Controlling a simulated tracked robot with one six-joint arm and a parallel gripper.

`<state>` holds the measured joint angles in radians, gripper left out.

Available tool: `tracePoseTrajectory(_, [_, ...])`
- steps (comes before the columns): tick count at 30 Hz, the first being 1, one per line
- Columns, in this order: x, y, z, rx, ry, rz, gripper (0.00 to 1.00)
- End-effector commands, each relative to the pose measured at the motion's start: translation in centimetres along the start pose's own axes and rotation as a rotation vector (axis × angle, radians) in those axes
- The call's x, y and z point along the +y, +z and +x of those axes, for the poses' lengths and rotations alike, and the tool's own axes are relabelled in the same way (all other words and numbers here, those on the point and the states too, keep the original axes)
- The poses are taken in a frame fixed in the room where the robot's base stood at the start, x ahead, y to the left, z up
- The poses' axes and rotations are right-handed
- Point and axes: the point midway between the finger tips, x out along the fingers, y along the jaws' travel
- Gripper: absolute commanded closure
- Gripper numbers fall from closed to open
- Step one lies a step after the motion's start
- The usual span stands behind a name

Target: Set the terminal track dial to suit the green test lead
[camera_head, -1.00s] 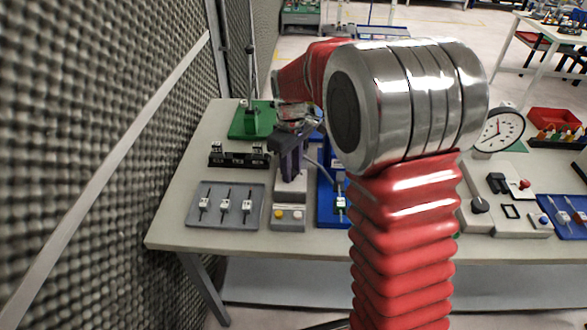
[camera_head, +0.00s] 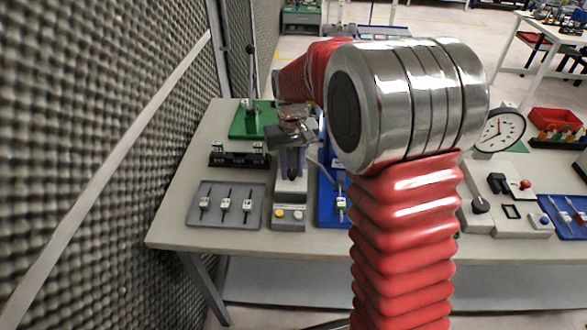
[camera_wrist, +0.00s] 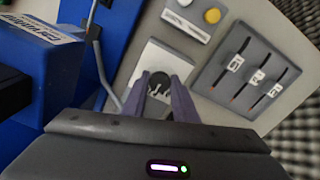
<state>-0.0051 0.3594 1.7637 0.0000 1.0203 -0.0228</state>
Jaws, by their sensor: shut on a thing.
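The grey terminal unit (camera_head: 289,224) stands on the table with a yellow and a white button at its front; it also shows in the wrist view (camera_wrist: 222,42). A round dark dial (camera_wrist: 160,84) sits on its pale plate in the wrist view. My gripper (camera_wrist: 160,92) points down at it, with its two purple fingers on either side of the dial, shut on it. In the head view my gripper (camera_head: 292,172) hides the dial. A small white piece with a green mark (camera_head: 341,203) lies on the blue tray just right of the unit; I cannot tell if it is the green test lead.
A grey tray (camera_head: 190,217) with three tagged leads lies left of the unit. A black rack (camera_head: 238,160) and a green stand (camera_head: 243,128) stand behind it. A blue block (camera_wrist: 40,70) is close by in the wrist view. A foam wall (camera_head: 90,150) borders the left side.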

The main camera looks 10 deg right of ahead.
Motion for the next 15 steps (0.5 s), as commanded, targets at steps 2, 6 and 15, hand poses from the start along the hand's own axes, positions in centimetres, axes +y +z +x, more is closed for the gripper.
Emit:
tracePoseTrajectory(2, [-0.16,-0.3,-0.08,0.009,-0.003,0.005,0.96])
tracePoseTrajectory(6, [-0.14,-0.31,-0.08,0.01,-0.003,0.007,0.96])
tracePoseTrajectory(15, [-0.07,-0.25,-0.07,0.008,-0.002,0.006,0.65])
